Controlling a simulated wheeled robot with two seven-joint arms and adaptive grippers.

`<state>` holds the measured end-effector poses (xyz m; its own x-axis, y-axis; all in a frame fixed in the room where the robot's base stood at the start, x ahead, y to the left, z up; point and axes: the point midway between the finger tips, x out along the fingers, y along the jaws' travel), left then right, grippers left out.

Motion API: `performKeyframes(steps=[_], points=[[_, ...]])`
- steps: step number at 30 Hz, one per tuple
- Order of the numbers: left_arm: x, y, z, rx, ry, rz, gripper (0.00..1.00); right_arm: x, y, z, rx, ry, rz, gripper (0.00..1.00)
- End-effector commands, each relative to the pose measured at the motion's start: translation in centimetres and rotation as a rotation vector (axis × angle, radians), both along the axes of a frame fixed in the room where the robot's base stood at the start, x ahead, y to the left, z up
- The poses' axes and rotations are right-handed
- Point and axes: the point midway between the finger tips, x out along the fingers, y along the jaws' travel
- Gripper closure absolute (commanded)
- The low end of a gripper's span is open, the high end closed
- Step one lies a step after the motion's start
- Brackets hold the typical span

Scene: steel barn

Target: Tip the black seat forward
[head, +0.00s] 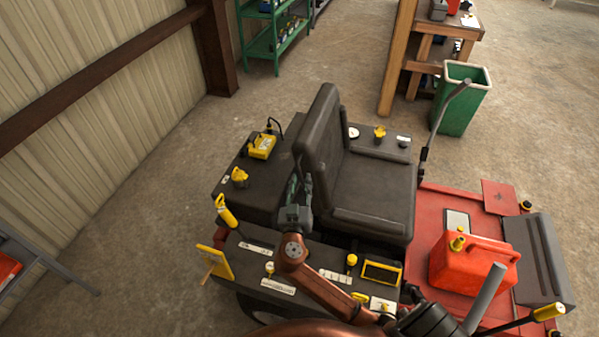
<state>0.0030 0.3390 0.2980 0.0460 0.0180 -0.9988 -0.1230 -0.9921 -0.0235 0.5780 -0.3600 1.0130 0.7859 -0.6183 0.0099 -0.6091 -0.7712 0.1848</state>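The black seat (372,195) is on a red and black riding machine in the middle of the head view. Its cushion lies flat and its backrest (322,125) stands upright at the left side of the cushion. My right gripper (297,178) is at the near lower edge of the backrest, with its fingers pointing away from me. The fingers overlap the backrest's dark edge, so I cannot tell whether they touch it or how far apart they are. My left gripper is not in view.
A red fuel can (470,262) stands on the red deck (447,205) right of the seat. A green bin (462,100) and a wooden bench (398,60) stand behind.

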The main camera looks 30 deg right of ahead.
Motion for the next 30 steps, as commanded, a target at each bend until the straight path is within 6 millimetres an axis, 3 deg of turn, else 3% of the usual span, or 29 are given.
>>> performKeyframes(steps=[2,4,10,13,18,25,30], points=[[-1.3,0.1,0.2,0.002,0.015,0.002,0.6,1.3,-0.8,0.1,-0.004,0.001,-0.001,0.73],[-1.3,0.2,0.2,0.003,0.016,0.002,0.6,2.1,-1.3,-0.1,-0.002,0.003,0.001,0.73],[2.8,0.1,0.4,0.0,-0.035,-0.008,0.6,3.2,-2.1,-0.2,-0.001,0.005,0.001,0.73],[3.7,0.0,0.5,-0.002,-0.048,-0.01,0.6,3.3,-2.0,-0.2,0.0,0.005,0.003,0.73],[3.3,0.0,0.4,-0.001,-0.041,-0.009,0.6,3.3,-2.0,-0.2,0.001,0.004,0.003,0.74],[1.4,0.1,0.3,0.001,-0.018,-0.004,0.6,3.3,-2.0,-0.2,0.0,0.005,0.003,0.9],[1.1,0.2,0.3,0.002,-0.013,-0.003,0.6,3.3,-2.0,-0.2,0.001,0.004,0.003,1.0]])
